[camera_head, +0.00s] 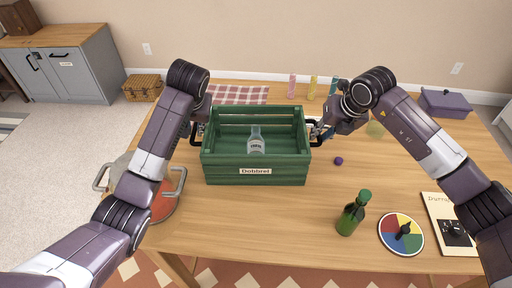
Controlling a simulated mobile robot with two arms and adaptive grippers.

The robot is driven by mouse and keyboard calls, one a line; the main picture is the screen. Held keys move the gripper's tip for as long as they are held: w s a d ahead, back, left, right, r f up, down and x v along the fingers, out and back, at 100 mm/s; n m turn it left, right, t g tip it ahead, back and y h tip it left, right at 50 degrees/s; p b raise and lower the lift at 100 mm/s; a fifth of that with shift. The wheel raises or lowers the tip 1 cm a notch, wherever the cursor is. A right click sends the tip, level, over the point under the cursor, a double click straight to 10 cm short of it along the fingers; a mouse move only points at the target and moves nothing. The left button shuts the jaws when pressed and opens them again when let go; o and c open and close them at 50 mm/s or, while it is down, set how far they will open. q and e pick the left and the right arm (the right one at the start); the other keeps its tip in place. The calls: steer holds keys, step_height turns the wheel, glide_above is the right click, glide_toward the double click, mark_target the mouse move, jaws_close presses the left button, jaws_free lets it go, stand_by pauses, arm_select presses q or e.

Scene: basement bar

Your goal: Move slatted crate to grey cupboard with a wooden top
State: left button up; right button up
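The green slatted crate (220,165) is near the middle of the wooden table, with a "Dobbrel" label on its front and a clear bottle (256,143) inside. It has a dark handle on each end. My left gripper (201,129) is at the crate's left handle, and my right gripper (316,130) is at its right handle. The fingers are small and partly hidden, so I cannot tell whether either is closed on its handle. The grey cupboard with a wooden top (78,75) stands on the floor at the far left, against the wall.
On the table (290,225) are a green bottle (350,214), a coloured disc (389,235), a purple ball (338,161), a lidded pot (163,204) and a purple box (445,103). A wicker case (142,88) stands on the floor beside the cupboard.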

steer(key=shift+x, duration=0.9)
jaws_close()
steer(key=shift+r, duration=0.15)
